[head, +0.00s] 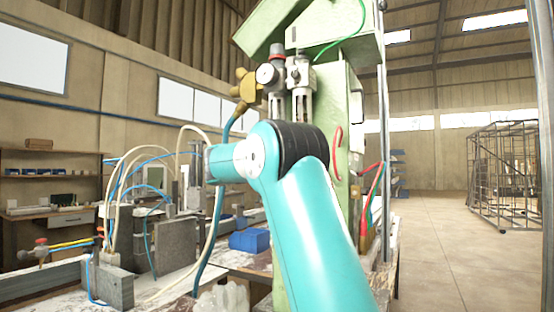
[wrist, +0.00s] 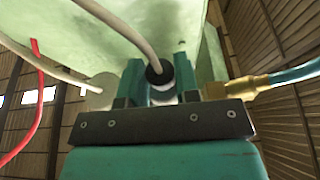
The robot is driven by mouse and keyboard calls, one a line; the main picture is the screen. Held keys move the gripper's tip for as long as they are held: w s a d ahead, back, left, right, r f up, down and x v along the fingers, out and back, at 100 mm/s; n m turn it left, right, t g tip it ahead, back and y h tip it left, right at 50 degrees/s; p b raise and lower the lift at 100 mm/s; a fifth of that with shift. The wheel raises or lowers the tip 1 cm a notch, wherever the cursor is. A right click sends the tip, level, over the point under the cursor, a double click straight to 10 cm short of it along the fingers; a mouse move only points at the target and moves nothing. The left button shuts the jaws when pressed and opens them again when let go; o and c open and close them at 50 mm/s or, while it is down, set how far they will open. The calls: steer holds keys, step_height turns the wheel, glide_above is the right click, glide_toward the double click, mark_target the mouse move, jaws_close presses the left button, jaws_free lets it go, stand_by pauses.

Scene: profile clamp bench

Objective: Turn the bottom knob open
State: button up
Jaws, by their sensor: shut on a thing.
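In the wrist view my gripper (wrist: 160,82) points up at a pale green machine body. Its two teal fingers are shut on a small round piece with a black collar (wrist: 160,74), which I take to be the bottom knob. The fingers and black gripper plate cover much of it. A grey hose crosses just above it. In the head view my teal arm stands before the green machine column (head: 345,110), and the gripper and knob cannot be made out there.
A brass fitting (wrist: 246,88) with a blue hose sits right of my fingers. A red hose (wrist: 36,95) hangs at left. In the head view, a pressure gauge (head: 267,74) and filter units are above my arm.

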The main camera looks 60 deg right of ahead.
steer(key=m+g, duration=0.1)
steer(key=g, duration=0.2)
steer(key=m+g, duration=0.2)
steer(key=g, duration=0.2)
steer(key=shift+w+f+m, duration=0.1)
steer(key=shift+w+m, duration=0.1)
steer(key=shift+m, duration=0.1)
steer(key=shift+m+g+y+b, duration=0.3)
steer(key=shift+m+g+b, duration=0.1)
steer(key=shift+g, duration=0.2)
steer(key=shift+m+g+y+b, duration=0.3)
steer(key=shift+m+g+y, duration=0.1)
steer(key=shift+g, duration=0.7)
steer(key=o, duration=0.9)
steer(key=shift+d, duration=0.1)
